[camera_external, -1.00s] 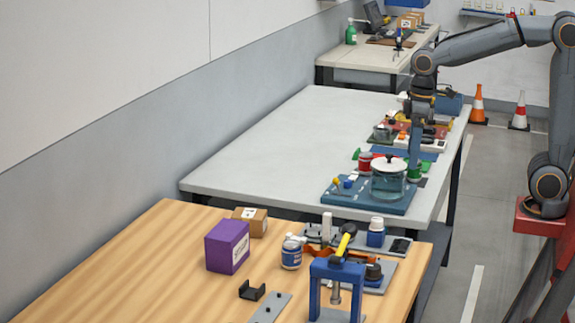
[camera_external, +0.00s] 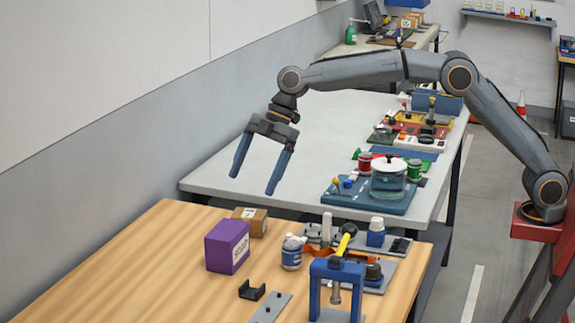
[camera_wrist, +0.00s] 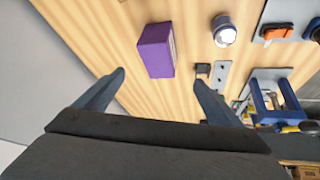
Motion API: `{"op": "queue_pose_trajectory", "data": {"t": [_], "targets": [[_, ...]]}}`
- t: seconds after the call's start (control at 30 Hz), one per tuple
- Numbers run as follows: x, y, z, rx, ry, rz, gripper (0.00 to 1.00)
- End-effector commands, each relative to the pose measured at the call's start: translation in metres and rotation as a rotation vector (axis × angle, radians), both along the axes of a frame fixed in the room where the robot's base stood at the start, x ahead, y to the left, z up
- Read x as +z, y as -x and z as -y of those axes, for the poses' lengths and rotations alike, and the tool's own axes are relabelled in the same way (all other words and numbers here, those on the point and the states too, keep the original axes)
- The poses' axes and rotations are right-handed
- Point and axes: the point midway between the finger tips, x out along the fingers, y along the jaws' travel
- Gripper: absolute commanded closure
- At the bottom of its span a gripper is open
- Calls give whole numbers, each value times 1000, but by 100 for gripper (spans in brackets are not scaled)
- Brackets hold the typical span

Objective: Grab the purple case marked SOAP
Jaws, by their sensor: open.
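The purple case (camera_external: 227,246) stands upright on the wooden table, with a white label on its right-hand face. The label's lettering is too small to read for certain. In the wrist view the purple case (camera_wrist: 155,50) lies ahead of the fingertips, between their two lines. My gripper (camera_external: 254,184) is open and empty, with its fingers pointing down. In the external view it is above and behind the case, apart from it. Both fingers also show in the wrist view (camera_wrist: 160,78), spread wide.
A cardboard box (camera_external: 250,221) stands close behind the case. A blue-and-white bottle (camera_external: 292,253) is to its right, and a black bracket (camera_external: 252,290) in front. A blue press frame (camera_external: 337,286) stands further right. The wooden table (camera_external: 130,265) is bare left of the case.

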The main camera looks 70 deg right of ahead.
Motion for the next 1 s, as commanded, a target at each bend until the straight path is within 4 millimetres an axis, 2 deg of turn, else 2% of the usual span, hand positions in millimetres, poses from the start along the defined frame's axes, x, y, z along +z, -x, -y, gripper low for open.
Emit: {"op": "queue_pose_trajectory", "data": {"t": [0.1,0.27,0.3,0.5,1.0], "targets": [[-6,-10,-16,43,-7,26,11],[-12,-19,-31,87,-16,54,11],[-23,-18,-29,83,-14,49,11],[-54,-18,-29,82,-14,50,11],[-96,-29,-50,82,-14,49,11]]}}
